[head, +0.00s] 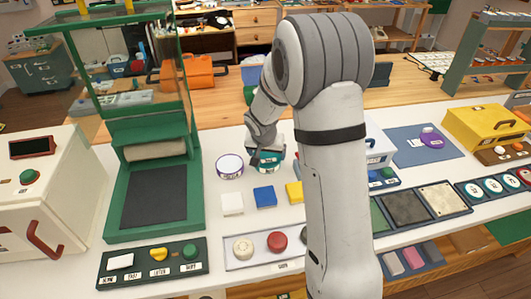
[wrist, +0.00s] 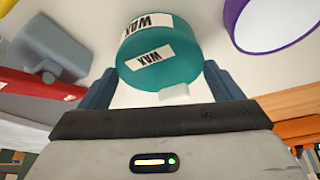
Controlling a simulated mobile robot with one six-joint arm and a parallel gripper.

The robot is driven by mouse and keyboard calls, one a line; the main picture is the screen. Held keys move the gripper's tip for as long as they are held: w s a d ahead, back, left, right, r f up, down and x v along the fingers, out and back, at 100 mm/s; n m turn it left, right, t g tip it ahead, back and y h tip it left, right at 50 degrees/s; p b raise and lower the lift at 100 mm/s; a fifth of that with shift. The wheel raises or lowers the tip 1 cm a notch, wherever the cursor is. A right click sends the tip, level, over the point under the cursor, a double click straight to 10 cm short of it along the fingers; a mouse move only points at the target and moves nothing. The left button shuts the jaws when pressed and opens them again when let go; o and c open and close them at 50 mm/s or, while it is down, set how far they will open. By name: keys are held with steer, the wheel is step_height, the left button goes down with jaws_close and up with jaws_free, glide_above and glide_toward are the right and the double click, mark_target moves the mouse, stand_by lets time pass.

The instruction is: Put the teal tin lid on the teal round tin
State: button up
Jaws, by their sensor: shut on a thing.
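My gripper (wrist: 158,90) is shut on a teal round piece labelled WAX, with one finger at each side of it. The face towards the wrist camera, which looks like the teal tin lid (wrist: 185,72), bears one WAX label. A second WAX label is on the teal side wall beyond it, which looks like the teal round tin (wrist: 182,35). I cannot tell whether lid and tin touch or are seated. In the head view, the teal piece (head: 270,156) is below my gripper, over the white table, partly hidden by the gripper.
A purple-rimmed round tin (head: 229,165) stands close to the left of my gripper. White (head: 232,203), blue (head: 265,196) and yellow (head: 295,192) squares lie in front. A green press (head: 150,190) stands further left. My arm hides the table to the right.

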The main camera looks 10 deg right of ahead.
steer(key=shift+r, duration=0.1)
steer(key=o, duration=0.8)
steer(key=shift+s+a+r, duration=0.1)
steer(key=shift+s+r, duration=0.05)
steer(key=shift+r, duration=0.2)
steer(key=v, duration=1.1)
steer(key=s+d+r+n+y, duration=0.1)
steer(key=s+r+n, duration=0.1)
steer(key=s, duration=1.1)
steer(key=s+d+r+n+g, duration=0.1)
steer(key=s+r+n, duration=0.1)
steer(key=s, duration=1.1)
steer(key=shift+r+n+y, duration=0.25)
steer(key=shift+n+y, duration=0.05)
steer(key=shift+y, duration=0.1)
